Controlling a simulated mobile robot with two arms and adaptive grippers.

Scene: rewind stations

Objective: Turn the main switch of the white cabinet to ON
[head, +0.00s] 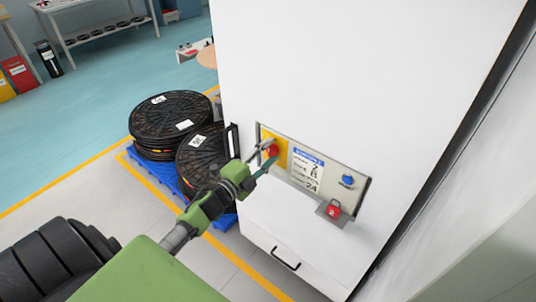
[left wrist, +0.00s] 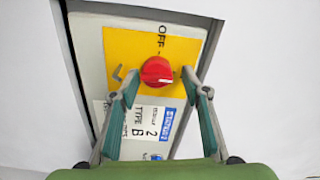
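The white cabinet (head: 350,80) fills the middle of the head view. On its recessed panel is the main switch, a red knob (head: 271,150) on a yellow plate (head: 281,157). In the left wrist view the red knob (left wrist: 156,71) has the word OFF above it; another mark to its left is partly hidden by a finger. My left gripper (head: 264,161) is at the switch. Its fingers (left wrist: 160,78) are spread, one on each side of the knob's lower part, with a visible gap; I cannot tell whether they touch it. My right gripper is not in view.
A black handle (head: 285,259) is lower down. Black reels (head: 168,117) stand on a blue pallet (head: 160,173) to the left. Open floor lies beyond.

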